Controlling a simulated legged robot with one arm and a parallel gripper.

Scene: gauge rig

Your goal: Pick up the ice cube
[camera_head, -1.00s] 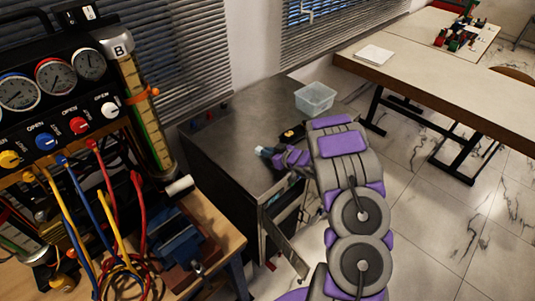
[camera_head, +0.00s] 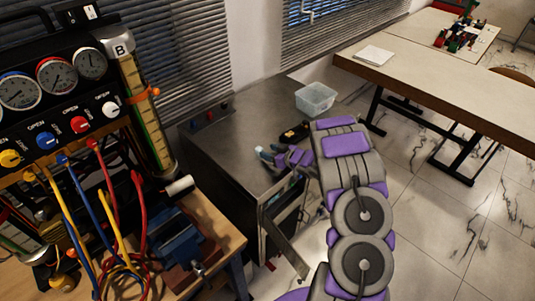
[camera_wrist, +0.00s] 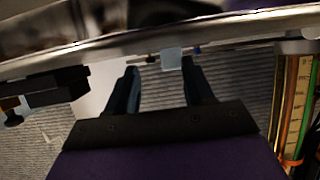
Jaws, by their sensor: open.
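The ice cube (camera_wrist: 171,58) is a small pale blue, translucent block in the wrist view, by the dark metal edge. It lies near the tips of my gripper (camera_wrist: 160,68), closer to the right finger. The two dark fingers are spread apart, and whether the cube is fully between them is hard to tell.
A black device (camera_head: 294,132) lies close beside my gripper. An open drawer (camera_head: 287,245) juts out at the cabinet's front. The gauge rig (camera_head: 60,90) and a blue vise (camera_head: 182,240) stand at left.

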